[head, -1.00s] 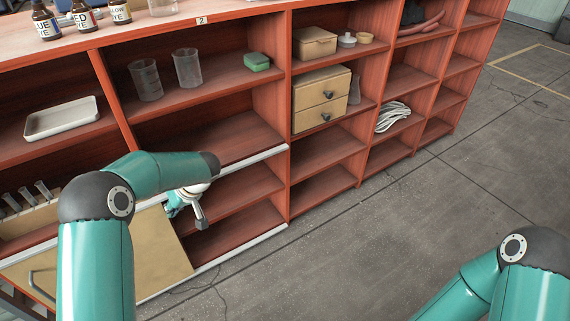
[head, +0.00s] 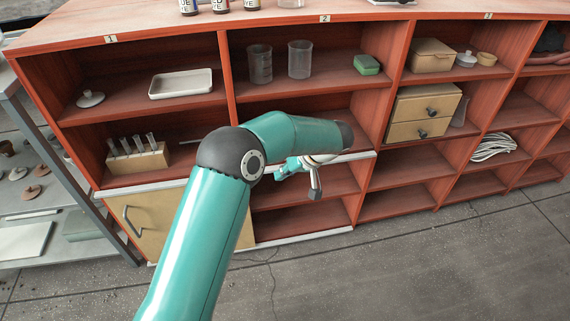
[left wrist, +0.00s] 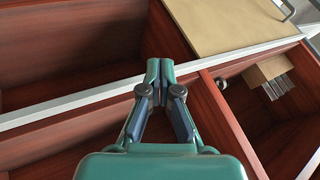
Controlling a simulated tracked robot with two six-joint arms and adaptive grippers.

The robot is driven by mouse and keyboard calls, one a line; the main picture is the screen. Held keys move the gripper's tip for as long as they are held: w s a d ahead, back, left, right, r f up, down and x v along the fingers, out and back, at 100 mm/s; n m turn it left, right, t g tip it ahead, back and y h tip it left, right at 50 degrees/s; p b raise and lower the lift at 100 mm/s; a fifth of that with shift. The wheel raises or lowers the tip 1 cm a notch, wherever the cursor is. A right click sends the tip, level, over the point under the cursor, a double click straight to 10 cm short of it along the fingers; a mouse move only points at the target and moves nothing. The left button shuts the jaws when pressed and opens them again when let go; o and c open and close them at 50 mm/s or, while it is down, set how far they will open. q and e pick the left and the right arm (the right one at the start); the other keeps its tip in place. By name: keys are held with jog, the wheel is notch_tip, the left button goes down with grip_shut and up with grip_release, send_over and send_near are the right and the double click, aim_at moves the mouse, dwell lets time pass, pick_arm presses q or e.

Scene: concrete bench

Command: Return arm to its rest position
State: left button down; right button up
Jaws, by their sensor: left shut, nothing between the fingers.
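My left arm reaches in from the bottom of the head view, its elbow bent toward the shelving. My left gripper (head: 284,169) is small and partly hidden there, in front of the lower shelves. In the left wrist view its two fingers (left wrist: 160,68) meet at the tips with nothing between them. Behind them in that view are the cabinet's pale edge strip and the tan door panel (left wrist: 225,22). I cannot tell how far the fingertips are from the shelf edge. My right gripper is in neither current view.
The red shelving (head: 300,95) holds two beakers, a green box (head: 367,64), a white tray (head: 181,83) and a test-tube rack (head: 138,160). A drawer box (head: 422,113) stands farther right. A grey metal rack (head: 75,150) is at left. Floor at lower right is clear.

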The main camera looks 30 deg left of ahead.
pick_arm(q)
jog(key=s+d+f+m+g+h, duration=0.1)
jog(key=s+f+g+h, duration=0.1)
jog(key=s+f, duration=0.55)
jog(key=s+d+f+m+g+h, duration=0.1)
jog(key=s+d+f+g+h, duration=0.1)
jog(key=s+f, duration=0.55)
jog(key=s+d+f+m+t+h, duration=0.1)
jog(key=s+d+f+h, duration=0.3)
jog(key=s+d, duration=0.4)
jog(key=s+d+f+m+t+h, duration=0.1)
jog(key=s+d+f+m+h, duration=0.2)
jog(key=s+d, duration=0.5)
jog(key=w+r+m+t+p, duration=0.1)
jog(key=w+m+t+p, duration=0.1)
jog(key=w+t+p, duration=0.15)
notch_tip(320, 180, up, 36)
jog(key=p, duration=3.5)
jog(key=shift+w+a+r, duration=0.15)
jog(key=shift+w+a, duration=0.1)
jog(key=shift+a, duration=0.05)
